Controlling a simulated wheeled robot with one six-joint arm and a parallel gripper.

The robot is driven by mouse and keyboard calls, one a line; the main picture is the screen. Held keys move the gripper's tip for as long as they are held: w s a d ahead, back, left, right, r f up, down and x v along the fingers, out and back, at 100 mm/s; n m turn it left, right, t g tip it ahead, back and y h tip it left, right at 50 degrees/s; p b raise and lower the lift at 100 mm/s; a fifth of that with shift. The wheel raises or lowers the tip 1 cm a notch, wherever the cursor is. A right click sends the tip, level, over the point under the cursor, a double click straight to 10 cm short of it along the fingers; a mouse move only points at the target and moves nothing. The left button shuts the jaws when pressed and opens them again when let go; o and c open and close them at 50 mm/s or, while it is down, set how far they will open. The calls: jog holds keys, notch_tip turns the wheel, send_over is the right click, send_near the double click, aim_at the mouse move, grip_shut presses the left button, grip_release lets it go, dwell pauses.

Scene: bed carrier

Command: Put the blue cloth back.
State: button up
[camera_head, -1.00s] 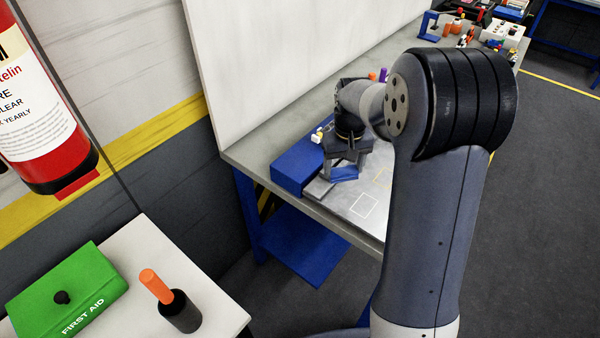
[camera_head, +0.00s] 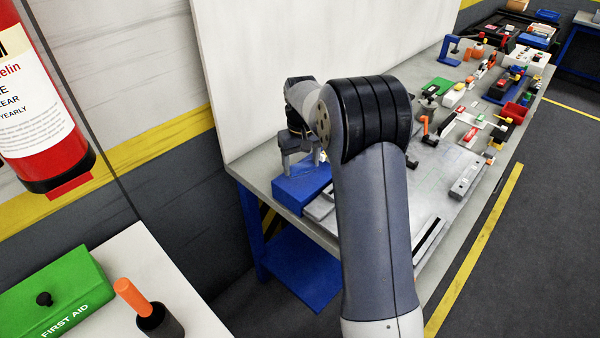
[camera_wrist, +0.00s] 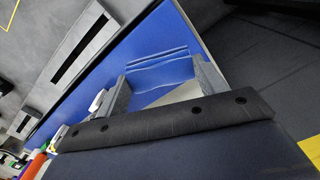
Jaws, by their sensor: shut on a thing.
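The blue cloth (camera_wrist: 158,72) shows in the wrist view as a folded blue piece with ridges, between the two grey fingers of my gripper (camera_wrist: 163,85). My gripper is shut on it. In the head view my gripper (camera_head: 303,161) points down over a blue box-like block (camera_head: 298,196) at the near left corner of the workbench. The cloth is hard to tell from the blue block there. The block also shows in the wrist view as a long blue band (camera_wrist: 190,30) under the cloth. I cannot tell whether the cloth touches it.
The workbench (camera_head: 262,172) has a white back panel (camera_head: 300,50) close behind my gripper. A slotted grey plate (camera_wrist: 78,50) lies beside the blue block. Several tools and parts crowd the bench's far right. A green first aid box (camera_head: 55,295) stands at front left.

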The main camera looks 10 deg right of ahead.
aim_at(301, 173)
jog(key=shift+f, duration=2)
jog(key=shift+f, duration=0.15)
jog(key=o, duration=0.9)
notch_tip(301, 173, up, 12)
jog(key=shift+r, duration=0.15)
